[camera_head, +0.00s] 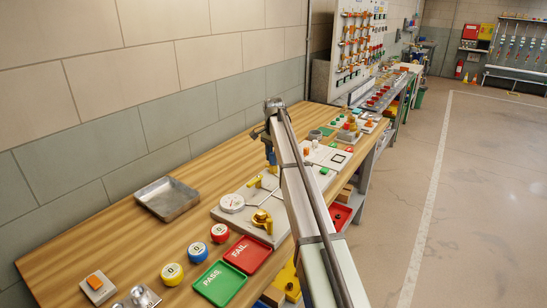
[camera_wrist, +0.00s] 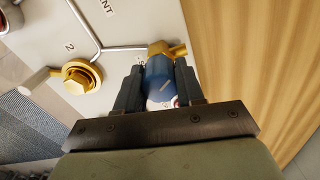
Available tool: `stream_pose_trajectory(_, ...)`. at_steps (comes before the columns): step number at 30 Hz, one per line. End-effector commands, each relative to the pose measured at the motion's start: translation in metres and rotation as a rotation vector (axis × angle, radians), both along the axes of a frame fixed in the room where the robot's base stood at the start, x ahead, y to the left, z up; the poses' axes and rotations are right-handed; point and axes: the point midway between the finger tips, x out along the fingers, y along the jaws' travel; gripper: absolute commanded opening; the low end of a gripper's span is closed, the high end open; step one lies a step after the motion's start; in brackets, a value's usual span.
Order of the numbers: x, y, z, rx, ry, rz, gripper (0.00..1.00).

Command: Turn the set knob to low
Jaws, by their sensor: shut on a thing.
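The set knob is a blue cylinder (camera_wrist: 158,78) with a white band, mounted at a brass fitting (camera_wrist: 160,48) on a light grey panel (camera_wrist: 110,50). My gripper (camera_wrist: 160,90) is shut on the knob, one dark finger on each side. Part of the knob is hidden behind the gripper body. In the head view the blue knob (camera_head: 270,156) shows small under my gripper, beside my arm. I cannot make out a low mark in either view.
A brass valve (camera_wrist: 82,76) sits beside the knob on the panel. In the head view, a round gauge (camera_head: 232,203) and a yellow valve (camera_head: 262,221) stand nearer. An empty metal tray (camera_head: 167,198) lies left; red (camera_head: 248,254) and green (camera_head: 219,283) trays lie in front.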

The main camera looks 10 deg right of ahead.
Motion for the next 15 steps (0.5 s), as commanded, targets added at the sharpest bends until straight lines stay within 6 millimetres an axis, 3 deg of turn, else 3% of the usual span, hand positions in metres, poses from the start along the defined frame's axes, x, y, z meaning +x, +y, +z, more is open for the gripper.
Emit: stream_pose_trajectory(15, 0.0002, 0.0000, 0.0004, 0.000, 0.000, 0.492, 0.07)
